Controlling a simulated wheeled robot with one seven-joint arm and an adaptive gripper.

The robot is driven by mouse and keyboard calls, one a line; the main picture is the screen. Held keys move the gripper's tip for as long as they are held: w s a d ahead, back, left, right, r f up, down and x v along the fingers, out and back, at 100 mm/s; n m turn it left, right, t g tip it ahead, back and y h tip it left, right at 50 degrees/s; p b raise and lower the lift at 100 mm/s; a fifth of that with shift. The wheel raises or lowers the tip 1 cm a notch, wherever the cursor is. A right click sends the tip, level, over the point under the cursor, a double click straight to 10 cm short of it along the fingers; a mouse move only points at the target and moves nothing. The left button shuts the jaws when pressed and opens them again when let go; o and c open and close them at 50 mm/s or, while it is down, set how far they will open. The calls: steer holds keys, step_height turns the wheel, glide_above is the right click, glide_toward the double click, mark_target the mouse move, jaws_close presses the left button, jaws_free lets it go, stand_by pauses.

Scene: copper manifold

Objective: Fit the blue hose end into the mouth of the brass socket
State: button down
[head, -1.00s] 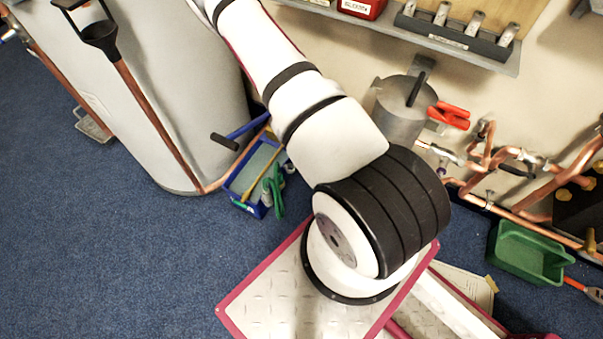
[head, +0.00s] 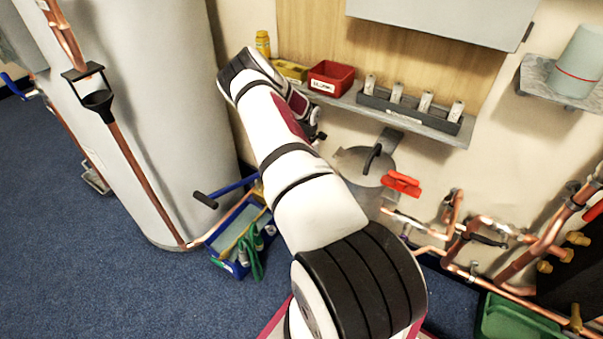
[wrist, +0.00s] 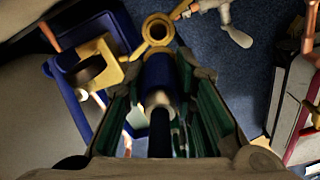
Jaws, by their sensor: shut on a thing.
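My gripper (wrist: 160,78) is shut on the blue hose end (wrist: 158,74), seen in the wrist view between the two green-sided fingers. A pale metal collar and dark hose run from the blue sleeve toward the camera. The brass socket (wrist: 158,18) shows just beyond the sleeve as a ring with a dark round mouth. The hose end lies just below this mouth in the picture. I cannot tell whether they touch or how deep the gap is. In the head view my arm hides the hose end and socket, and my gripper is not clear there.
In the wrist view, a yellow block (wrist: 106,67) and blue frame lie left, and a pale valve handle (wrist: 236,36) upper right.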

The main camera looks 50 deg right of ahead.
steer(key=d+f+b, duration=0.1)
steer(key=f+b, duration=0.1)
steer(key=f, duration=0.1)
steer(key=shift+s+d+b, duration=0.15)
steer(key=shift+d+b, duration=0.25)
steer(key=shift+a+f, duration=0.15)
stand_by(0.3)
steer(key=shift+f, duration=0.1)
steer(key=shift+f+b, duration=0.8)
steer(key=shift+f, duration=0.4)
steer(key=shift+f+b, duration=0.3)
steer(key=shift+f, duration=0.5)
stand_by(0.5)
steer(key=c, duration=1.2)
jaws_free()
